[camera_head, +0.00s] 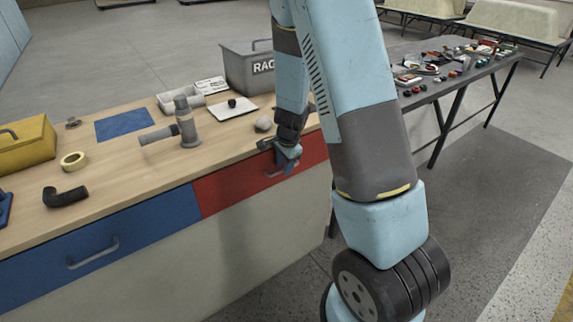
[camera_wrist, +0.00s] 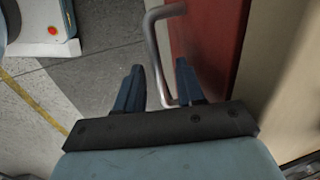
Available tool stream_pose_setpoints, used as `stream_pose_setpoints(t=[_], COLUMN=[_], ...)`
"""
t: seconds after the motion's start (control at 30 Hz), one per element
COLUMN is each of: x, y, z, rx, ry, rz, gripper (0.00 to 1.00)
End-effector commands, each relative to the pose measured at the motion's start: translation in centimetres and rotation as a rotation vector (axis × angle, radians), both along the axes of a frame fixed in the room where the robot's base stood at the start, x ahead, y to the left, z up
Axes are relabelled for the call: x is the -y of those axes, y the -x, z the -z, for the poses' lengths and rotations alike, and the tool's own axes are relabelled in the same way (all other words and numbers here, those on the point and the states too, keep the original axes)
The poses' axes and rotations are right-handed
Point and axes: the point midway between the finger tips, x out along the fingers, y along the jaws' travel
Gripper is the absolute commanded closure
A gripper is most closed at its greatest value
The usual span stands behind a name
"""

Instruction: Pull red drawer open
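The red drawer (camera_head: 228,190) is in the front of the wooden-topped workbench, right of a blue drawer, and looks shut. Its grey bar handle (camera_head: 274,175) is partly hidden by my gripper (camera_head: 287,156) in the head view. In the wrist view the red front (camera_wrist: 218,45) fills the upper right, and the handle (camera_wrist: 153,45) runs down between the two blue fingertips of my gripper (camera_wrist: 159,70). The fingers are open. The right finger sits on the drawer side of the bar and the left finger outside it. A gap shows beside the left finger; contact at the right finger is unclear.
The blue drawer (camera_head: 100,245) has its own handle. The bench top (camera_head: 130,165) carries a yellow toolbox (camera_head: 25,147), a grey pipe fitting (camera_head: 186,122) and a grey bin (camera_head: 248,68). A dark table (camera_head: 440,86) with small parts stands behind my arm. Floor before the red drawer is clear.

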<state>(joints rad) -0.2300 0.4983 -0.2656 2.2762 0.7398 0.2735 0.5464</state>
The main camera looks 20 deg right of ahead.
Motion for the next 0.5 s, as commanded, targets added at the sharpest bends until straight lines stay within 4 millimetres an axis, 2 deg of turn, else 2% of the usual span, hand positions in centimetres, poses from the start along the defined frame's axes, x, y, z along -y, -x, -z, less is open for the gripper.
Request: stream_pose_setpoints(t=[0.33,0.5], x=[-0.05,-0.05], y=[-0.03,-0.03], z=[0.27,0.26], rx=[0.000,0.000], ry=[-0.001,-0.001], rz=[-0.001,-0.001], gripper=[0.63,0.79])
